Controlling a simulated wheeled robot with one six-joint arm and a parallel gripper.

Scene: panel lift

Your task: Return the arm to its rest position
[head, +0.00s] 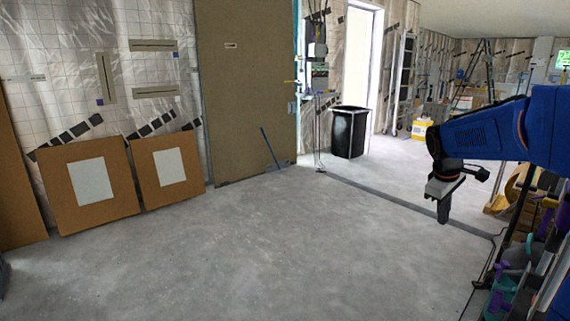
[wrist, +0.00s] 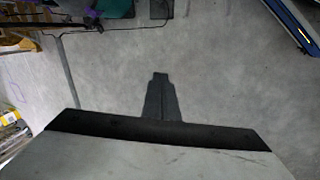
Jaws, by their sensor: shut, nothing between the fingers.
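My arm, blue with a dark wrist, reaches in from the right edge of the head view. My gripper (head: 443,212) hangs from its end, pointing down above the grey floor, with clear air around it. In the wrist view my gripper's dark fingers (wrist: 159,85) are together, with nothing between them, and bare concrete shows beyond them. Two brown panels with pale squares, a left one (head: 122,204) and a right one (head: 184,193), lean upright against the wall, well away from the gripper.
A tall brown board (head: 245,110) stands against the wrapped wall. A black bin (head: 349,133) stands by the bright doorway. A stepladder (head: 473,75) and a yellow container (head: 421,128) are at the back right. The concrete floor (head: 270,250) in front is clear.

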